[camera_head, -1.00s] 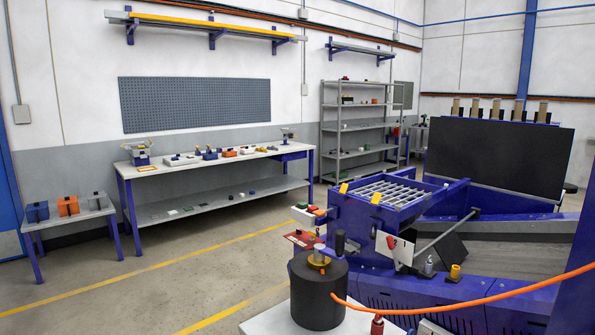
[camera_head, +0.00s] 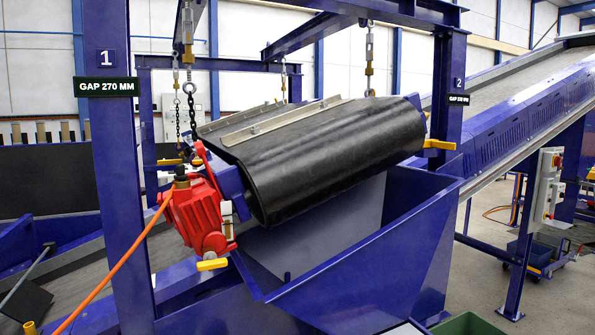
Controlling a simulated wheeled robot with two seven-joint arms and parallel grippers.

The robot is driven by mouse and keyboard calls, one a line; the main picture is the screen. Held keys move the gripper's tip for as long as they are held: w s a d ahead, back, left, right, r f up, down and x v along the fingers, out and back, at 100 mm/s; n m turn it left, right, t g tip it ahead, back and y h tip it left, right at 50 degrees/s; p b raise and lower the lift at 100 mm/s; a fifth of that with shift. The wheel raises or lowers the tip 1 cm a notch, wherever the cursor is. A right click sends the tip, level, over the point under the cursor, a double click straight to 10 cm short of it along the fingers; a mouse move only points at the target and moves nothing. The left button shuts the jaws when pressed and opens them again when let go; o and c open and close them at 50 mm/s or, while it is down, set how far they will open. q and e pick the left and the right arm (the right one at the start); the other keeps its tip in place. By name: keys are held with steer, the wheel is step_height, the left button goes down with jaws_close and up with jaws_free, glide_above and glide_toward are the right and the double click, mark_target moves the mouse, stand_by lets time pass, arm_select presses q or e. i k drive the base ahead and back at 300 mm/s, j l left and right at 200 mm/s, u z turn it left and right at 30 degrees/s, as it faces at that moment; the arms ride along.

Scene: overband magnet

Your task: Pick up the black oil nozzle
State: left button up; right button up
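I cannot make out the black oil nozzle for certain in the head view. An orange hose (camera_head: 112,268) rises from the bottom left to the red gear motor (camera_head: 196,215) on the end of the overband magnet. A small dark and brass-coloured fitting (camera_head: 181,179) sits on top of the motor, near the hose's upper end. It is too small to tell whether this is the nozzle. Neither of my grippers is in view.
The black belt roller unit (camera_head: 325,150) hangs on chains in a blue frame, above a blue chute (camera_head: 375,260). Blue posts stand at left (camera_head: 115,190) and right (camera_head: 447,100). A control box (camera_head: 547,190) stands at right, and a green bin (camera_head: 468,325) at bottom.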

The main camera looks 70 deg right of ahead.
mark_target(180, 176)
steer(key=l+z, duration=0.15)
steer(key=z, duration=1.45)
steer(key=u, duration=1.6)
steer(key=z, duration=1.6)
